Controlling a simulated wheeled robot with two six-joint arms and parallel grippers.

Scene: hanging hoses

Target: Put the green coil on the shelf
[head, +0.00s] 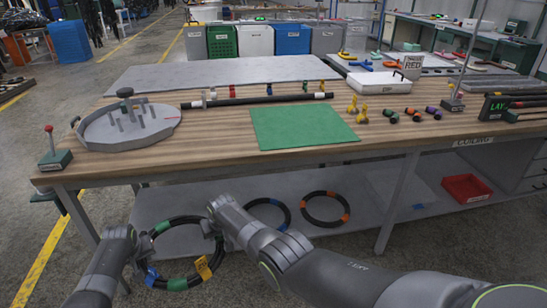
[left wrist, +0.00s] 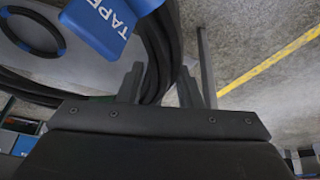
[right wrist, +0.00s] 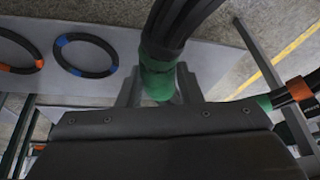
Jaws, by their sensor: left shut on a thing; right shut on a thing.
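The green coil, a black hose ring with green bands (head: 177,284), hangs between my grippers in front of the lower shelf (head: 350,232). My left gripper (head: 146,243) is shut on the coil's left side; in the left wrist view the dark hose (left wrist: 158,50) passes between the fingers. My right gripper (head: 213,224) is shut on its right side; in the right wrist view a green band (right wrist: 158,78) lies between the fingers. My right arm hides part of the shelf.
On the shelf lie a blue-banded coil (head: 287,213), partly behind my right arm, and an orange-banded coil (head: 326,193). A red bin (head: 467,188) stands further right. The wooden tabletop (head: 220,165) overhangs the shelf, and a table leg (head: 398,200) stands right of the coils.

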